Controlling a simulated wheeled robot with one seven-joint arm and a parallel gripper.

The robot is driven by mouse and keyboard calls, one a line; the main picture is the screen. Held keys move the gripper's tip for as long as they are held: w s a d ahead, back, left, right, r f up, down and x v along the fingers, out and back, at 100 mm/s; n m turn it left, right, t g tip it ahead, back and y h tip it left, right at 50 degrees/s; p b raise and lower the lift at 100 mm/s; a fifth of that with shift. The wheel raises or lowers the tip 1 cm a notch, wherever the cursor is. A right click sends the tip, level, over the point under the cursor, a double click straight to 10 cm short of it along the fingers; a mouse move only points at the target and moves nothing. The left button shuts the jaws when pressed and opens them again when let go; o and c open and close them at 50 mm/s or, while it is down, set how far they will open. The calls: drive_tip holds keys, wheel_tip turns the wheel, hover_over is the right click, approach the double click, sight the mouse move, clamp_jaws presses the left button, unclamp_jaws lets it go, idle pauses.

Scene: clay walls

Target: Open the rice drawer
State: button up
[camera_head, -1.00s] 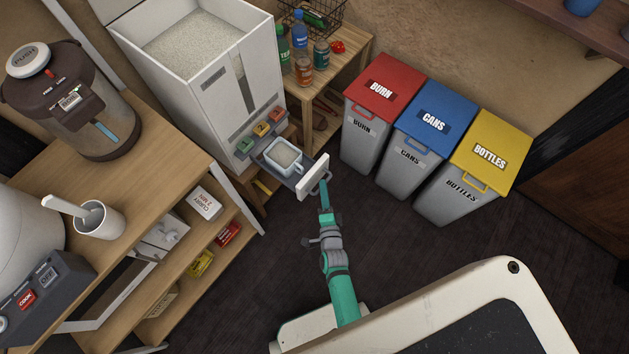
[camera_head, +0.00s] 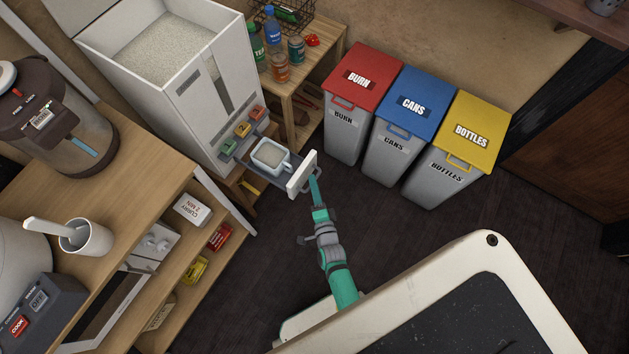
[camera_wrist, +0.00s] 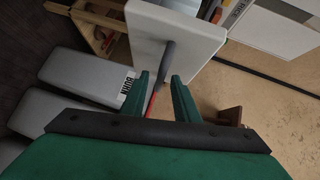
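The rice drawer is pulled out from the base of the tall white rice dispenser (camera_head: 207,100). Its white front panel (camera_head: 302,174) stands well clear of the dispenser, and a cup of rice (camera_head: 270,156) sits in the drawer. My gripper (camera_head: 313,180) is at the outer side of the front panel, at its handle. In the wrist view, the green fingers (camera_wrist: 161,80) are apart, with the grey handle (camera_wrist: 168,58) between or just beyond their tips. I cannot tell whether they touch it. The panel (camera_wrist: 180,28) also shows there.
Red, blue and yellow bins (camera_head: 410,110) stand to the right of the drawer. A wooden shelf unit (camera_head: 150,200) with a hot-water pot (camera_head: 70,125) is at the left. A small wooden stand with bottles (camera_head: 290,60) is behind. Dark floor (camera_head: 400,235) lies open in front of the bins.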

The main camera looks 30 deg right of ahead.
drive_tip(key=v, duration=1)
drive_tip(key=shift+s, duration=0.4)
drive_tip(key=shift+a+r, duration=0.1)
drive_tip(key=s+a+r+n+y, duration=0.1)
drive_tip(key=s+a+r+n, duration=0.3)
drive_tip(key=r, duration=0.4)
drive_tip(key=s+a+r+n+y, duration=0.2)
drive_tip(key=s+a+r+n, duration=0.3)
drive_tip(key=a+r+n, duration=0.2)
drive_tip(key=s+a+r+n+y, duration=0.1)
drive_tip(key=s+a+r+n, duration=0.3)
drive_tip(key=r+n, duration=0.4)
wheel_tip(320, 180, up, 3)
drive_tip(key=shift+s+a+f+n+y, duration=0.2)
drive_tip(key=shift+s+a+n+y, duration=0.1)
drive_tip(key=shift+a, duration=0.6)
drive_tip(key=shift+w, duration=0.15)
